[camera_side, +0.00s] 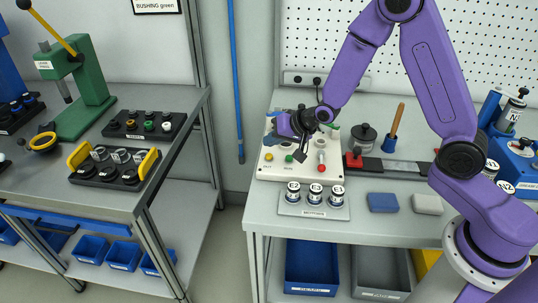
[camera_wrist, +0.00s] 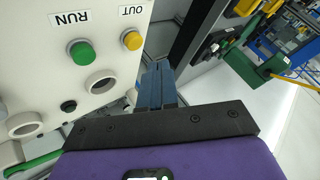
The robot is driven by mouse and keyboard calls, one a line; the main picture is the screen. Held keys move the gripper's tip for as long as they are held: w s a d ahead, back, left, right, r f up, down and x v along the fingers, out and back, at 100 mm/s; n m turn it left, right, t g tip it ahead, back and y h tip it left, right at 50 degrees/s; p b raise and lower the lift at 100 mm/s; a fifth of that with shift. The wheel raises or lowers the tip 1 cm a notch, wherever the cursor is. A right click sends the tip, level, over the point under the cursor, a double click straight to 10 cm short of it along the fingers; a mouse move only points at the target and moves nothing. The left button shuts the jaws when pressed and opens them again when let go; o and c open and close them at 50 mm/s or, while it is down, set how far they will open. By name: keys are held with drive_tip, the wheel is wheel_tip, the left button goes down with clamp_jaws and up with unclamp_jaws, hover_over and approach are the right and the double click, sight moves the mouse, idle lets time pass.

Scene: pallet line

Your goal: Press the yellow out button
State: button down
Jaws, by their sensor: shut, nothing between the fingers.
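The yellow OUT button (camera_wrist: 132,40) sits near the edge of a white panel (camera_wrist: 40,70) in the wrist view, under its OUT label. In the side view the yellow button (camera_side: 269,157) is at the left of the panel (camera_side: 262,172). My gripper (camera_wrist: 158,66) is shut and empty, its blue fingers together. In the wrist view the fingertips show just below and right of the yellow button. In the side view my gripper (camera_side: 267,140) is over the panel's left part, with its fingertips close to the button. I cannot tell whether they touch.
A green RUN button (camera_wrist: 82,52) is beside the yellow one. A tray of labelled round parts (camera_side: 314,211) sits in front. A blue block (camera_side: 382,202) and a grey block (camera_side: 428,204) lie to the right.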

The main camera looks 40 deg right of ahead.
sight(272, 159)
drive_tip(key=shift+f, duration=0.7)
drive_tip(key=shift+f, duration=0.1)
idle(1.5)
drive_tip(key=shift+f, duration=0.35)
drive_tip(key=shift+f, duration=0.55)
idle(1.0)
drive_tip(key=shift+r, duration=1)
wheel_tip(272, 159, up, 5)
idle(0.5)
